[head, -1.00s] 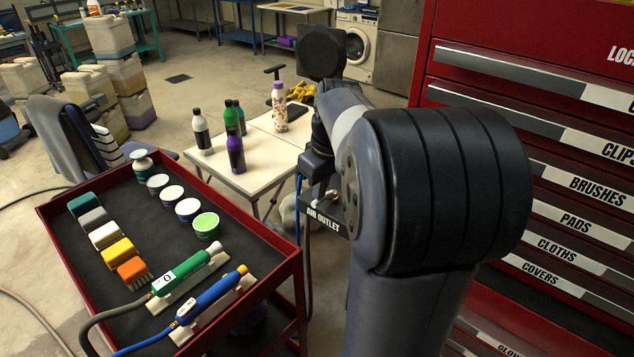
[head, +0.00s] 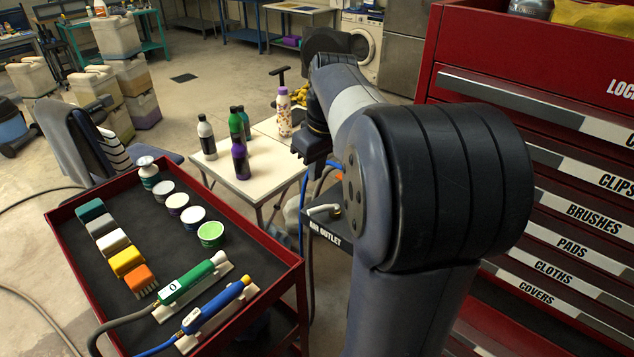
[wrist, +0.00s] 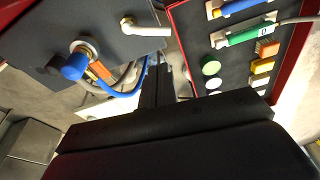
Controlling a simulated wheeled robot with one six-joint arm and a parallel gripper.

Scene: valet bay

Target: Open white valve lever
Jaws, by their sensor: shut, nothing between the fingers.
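The white valve lever (head: 323,210) shows in the head view on the dark panel marked AIR OUTLET, just left of my arm. In the wrist view the white lever (wrist: 147,30) sticks out from the dark panel (wrist: 40,35) at the upper middle. My gripper (wrist: 161,68) is shut and empty. In the wrist view its fingers point up the picture, below the lever and apart from it in the picture. In the head view a dark part of my arm's end is above the panel, and the fingertips cannot be made out.
A blue fitting (wrist: 75,66) with a blue hose sits on the panel. A red cart (head: 285,278) with brushes, tubs and hose tools stands left of the panel. A small white table (head: 262,178) with bottles is behind it. A red drawer cabinet (head: 480,35) stands right of my arm.

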